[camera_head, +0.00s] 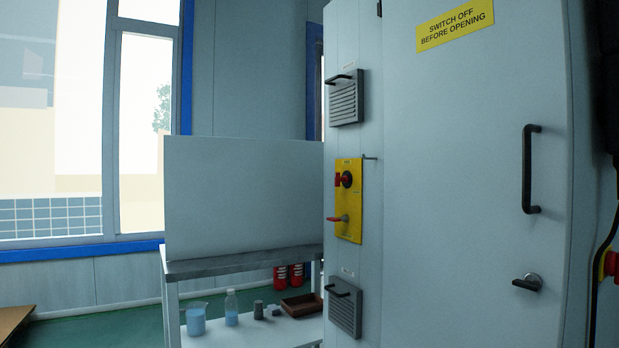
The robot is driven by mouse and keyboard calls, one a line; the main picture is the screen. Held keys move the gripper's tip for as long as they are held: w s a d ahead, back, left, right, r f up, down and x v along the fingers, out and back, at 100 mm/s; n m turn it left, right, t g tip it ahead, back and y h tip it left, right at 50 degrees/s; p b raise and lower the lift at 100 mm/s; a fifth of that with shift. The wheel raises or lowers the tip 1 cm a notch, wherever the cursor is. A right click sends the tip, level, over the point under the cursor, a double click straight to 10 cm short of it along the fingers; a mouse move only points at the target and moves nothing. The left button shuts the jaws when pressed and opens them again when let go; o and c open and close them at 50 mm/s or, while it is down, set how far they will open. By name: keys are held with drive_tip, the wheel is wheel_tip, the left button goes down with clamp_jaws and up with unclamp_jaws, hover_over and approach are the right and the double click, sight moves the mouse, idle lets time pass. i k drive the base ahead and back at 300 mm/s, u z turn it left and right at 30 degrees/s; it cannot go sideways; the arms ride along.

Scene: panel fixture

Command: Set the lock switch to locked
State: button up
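A yellow switch plate (349,224) is mounted on the narrow side face of the light blue-grey cabinet, near the middle of the view. On its upper part sits a dark round knob with a red part (345,180). On its lower part a red lever (338,219) sticks out to the left, roughly level. Which of the two is the lock switch, and any position labels, are too small to tell. My gripper is not visible.
The cabinet door (470,180) has a black handle (530,169) and a lower latch (527,283). Vents with handles (346,98) (344,306) sit above and below the plate. A table (240,263) with containers on its lower shelf stands left. A thin rod (369,158) protrudes beside the plate.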

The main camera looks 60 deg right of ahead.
sight(338, 179)
drive_tip(key=z, duration=0.55)
drive_tip(key=i, duration=1.05)
drive_tip(key=z, duration=1.25)
drive_tip(key=i, duration=0.2)
